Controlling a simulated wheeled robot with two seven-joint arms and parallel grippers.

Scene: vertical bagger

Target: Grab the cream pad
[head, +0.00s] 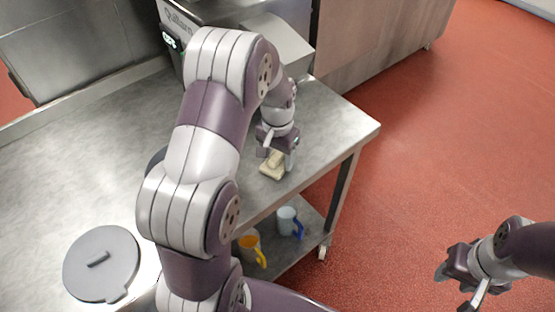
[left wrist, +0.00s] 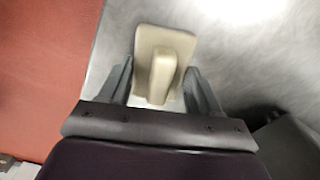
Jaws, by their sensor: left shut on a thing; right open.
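The cream pad (head: 270,171) is a small block with a raised handle on top. It is at the right part of the metal table, near its front edge. My left gripper (head: 278,150) is over it from above. I cannot tell whether the pad touches the table. My right gripper (head: 460,280) is open and empty over the red floor at the lower right.
A grey round lid (head: 100,275) with a handle lies at the table's left front. A yellow mug (head: 250,247) and a pale mug with a blue handle (head: 287,222) stand on the lower shelf. A machine (head: 270,40) stands at the table's back. The table's right corner (head: 345,125) is clear.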

